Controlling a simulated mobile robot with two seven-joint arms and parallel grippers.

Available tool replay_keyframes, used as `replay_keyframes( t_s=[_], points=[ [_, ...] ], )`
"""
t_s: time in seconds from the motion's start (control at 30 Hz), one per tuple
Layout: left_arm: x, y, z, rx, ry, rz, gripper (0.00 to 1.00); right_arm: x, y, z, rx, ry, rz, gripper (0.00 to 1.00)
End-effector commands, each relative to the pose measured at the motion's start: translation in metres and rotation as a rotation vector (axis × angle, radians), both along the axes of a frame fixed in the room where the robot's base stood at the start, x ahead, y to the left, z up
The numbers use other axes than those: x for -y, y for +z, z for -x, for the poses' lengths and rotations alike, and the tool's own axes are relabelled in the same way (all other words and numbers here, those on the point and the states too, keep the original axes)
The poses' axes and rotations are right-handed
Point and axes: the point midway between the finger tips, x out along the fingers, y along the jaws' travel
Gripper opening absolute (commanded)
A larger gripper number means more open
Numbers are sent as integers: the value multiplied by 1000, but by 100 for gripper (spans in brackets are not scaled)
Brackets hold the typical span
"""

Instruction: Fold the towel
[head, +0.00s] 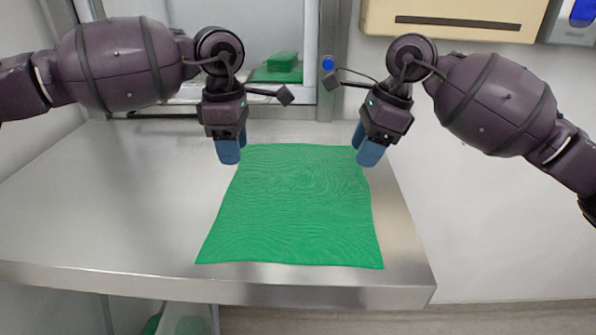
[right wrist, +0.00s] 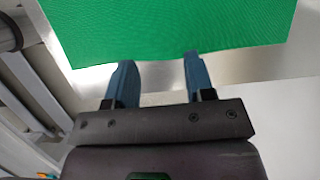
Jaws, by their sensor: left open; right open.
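A green towel (head: 295,205) lies flat and spread out on the metal table, its near edge close to the table's front edge. My left gripper (head: 229,153) is at the towel's far left corner, pointing down. My right gripper (head: 369,152) is at the far right corner, pointing down. In the right wrist view the right gripper (right wrist: 158,72) is open, its two blue fingers apart, with the towel (right wrist: 170,30) at their tips and nothing clearly held. The left fingers overlap in the head view. Whether either gripper touches the cloth is unclear.
The metal table (head: 100,205) is bare to the left of the towel. Its right edge runs close beside the towel. Behind it is a window opening with a green block (head: 282,62) inside. A beige box (head: 450,18) hangs on the back wall.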

Motion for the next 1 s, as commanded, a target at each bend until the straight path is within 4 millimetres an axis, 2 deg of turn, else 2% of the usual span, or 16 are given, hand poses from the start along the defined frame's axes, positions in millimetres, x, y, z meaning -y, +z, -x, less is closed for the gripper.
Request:
replay_keyframes(
  t_s=[0.17,0.5,0.7,1.0],
  points=[
    [-7,-3,-1,13,-2,-35,49,4,-4,-1,14,4,32,49],
    [-6,-48,0,11,-3,-31,49,3,-50,0,11,4,28,49],
    [-6,-68,-1,11,-1,-30,49,3,-70,0,12,4,27,49],
    [-6,-77,-1,13,-1,-30,49,3,-78,-1,14,4,28,49]
  ],
)
